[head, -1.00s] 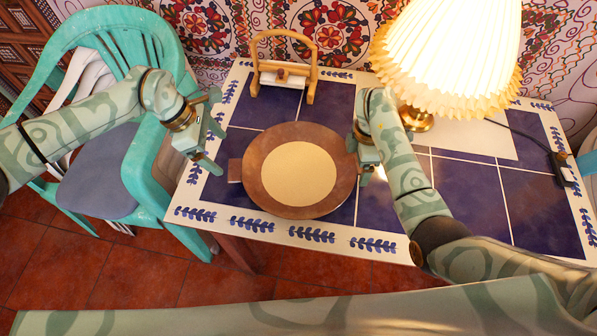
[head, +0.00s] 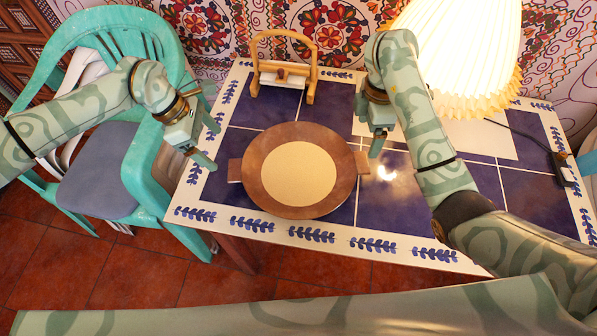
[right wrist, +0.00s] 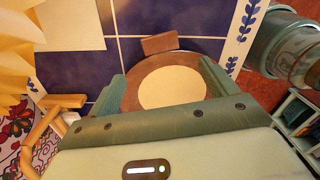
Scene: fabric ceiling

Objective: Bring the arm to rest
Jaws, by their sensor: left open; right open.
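My left gripper (head: 207,138) is open and empty, left of a round brown wooden board (head: 265,190) on the tiled table, beside the teal chair. My right gripper (head: 370,128) is open and empty, above and right of the board, clear of its right handle (head: 362,163). In the right wrist view the open fingers (right wrist: 163,82) stand apart, with the board (right wrist: 132,97) seen beyond and between them. The board lies flat, with a pale round centre (head: 298,174). Its left handle (head: 235,170) shows in the head view.
A lit pleated lamp (head: 465,45) stands at the back right, close to my right arm. A wooden frame with a white roll (head: 283,78) stands at the back. A teal chair (head: 140,165) is at the left. The table's right front (head: 535,205) is clear. A black power strip (head: 563,170) lies at the right edge.

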